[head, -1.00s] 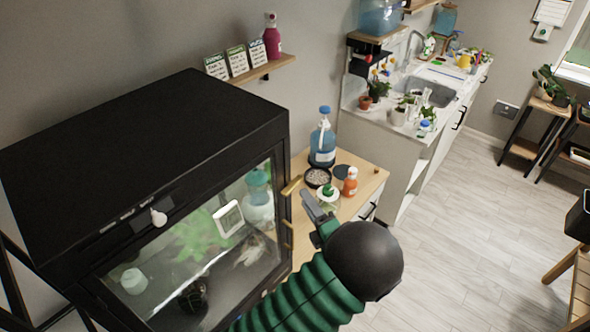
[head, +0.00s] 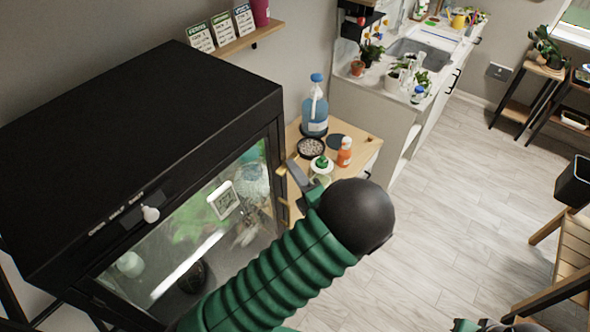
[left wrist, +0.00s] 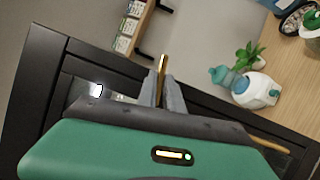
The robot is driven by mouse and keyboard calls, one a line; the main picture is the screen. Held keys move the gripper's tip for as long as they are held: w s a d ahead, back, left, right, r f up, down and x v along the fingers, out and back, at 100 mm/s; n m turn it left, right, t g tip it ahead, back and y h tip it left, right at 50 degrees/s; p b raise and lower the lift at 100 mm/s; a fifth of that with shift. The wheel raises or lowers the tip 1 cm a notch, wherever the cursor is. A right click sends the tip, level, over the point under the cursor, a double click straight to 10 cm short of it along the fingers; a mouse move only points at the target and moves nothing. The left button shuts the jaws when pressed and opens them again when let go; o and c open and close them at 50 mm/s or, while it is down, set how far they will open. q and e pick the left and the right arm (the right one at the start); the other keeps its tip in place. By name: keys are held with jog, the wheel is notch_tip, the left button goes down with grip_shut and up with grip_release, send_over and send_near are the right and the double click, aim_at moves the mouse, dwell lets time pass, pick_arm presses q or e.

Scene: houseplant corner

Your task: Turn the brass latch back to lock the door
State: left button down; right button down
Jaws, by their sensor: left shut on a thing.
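The black cabinet (head: 150,120) stands at left with a glass front door (head: 190,240). The brass latch (head: 282,168) is at the door's right edge, mostly hidden behind my left gripper (head: 293,170). In the left wrist view, my left gripper (left wrist: 165,84) is shut on the brass latch (left wrist: 163,64), whose end sticks out beyond the fingertips. A brass door handle (head: 284,211) is lower on the same edge. The door looks closed against the frame. Only a sliver of what may be my right arm shows at the bottom edge; its gripper cannot be made out.
A wooden side table (head: 362,152) beside the cabinet holds a blue jug (head: 315,115), an orange bottle (head: 344,152), a bowl of pebbles (head: 311,147) and a white sprayer (head: 321,166). The floor (head: 450,200) at right is open.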

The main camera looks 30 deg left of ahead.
pick_arm(q)
jog(key=shift+s+a+f, duration=0.1)
jog(key=shift+a, duration=0.05)
jog(key=shift+m+h+b, duration=0.4)
jog(key=shift+m, duration=0.6)
pick_arm(e)
jog(key=shift+f, duration=0.45)
pick_arm(q)
jog(key=c, duration=1.6)
grip_release()
jog(key=shift+a, duration=0.1)
jog(key=shift+o, duration=0.6)
jog(key=shift+a+g, duration=0.2)
jog(key=shift+g, duration=0.1)
pick_arm(e)
jog(key=shift+a+r, duration=0.1)
jog(key=shift+a, duration=0.45)
